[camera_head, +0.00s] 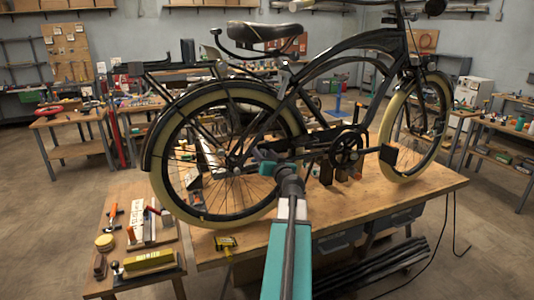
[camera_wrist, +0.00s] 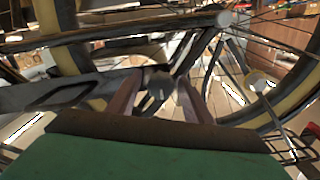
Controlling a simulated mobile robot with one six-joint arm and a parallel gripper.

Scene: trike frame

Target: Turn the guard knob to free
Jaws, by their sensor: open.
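The black cycle frame (camera_head: 330,75) with cream-tyred wheels stands on a wooden bench. My gripper (camera_wrist: 157,82) is open, with its two reddish-brown fingers spread. A small dark rounded part (camera_wrist: 158,90) shows between the fingertips in the wrist view. It may be the guard knob, but its setting and any marking cannot be made out. I cannot tell whether the fingers touch it.
Spokes and a grey bar end (camera_wrist: 225,18) lie close around my gripper in the wrist view. The wooden bench top (camera_head: 420,190) is bare at the right. A side table (camera_head: 110,280) with tools and a yellow box stands at the lower left.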

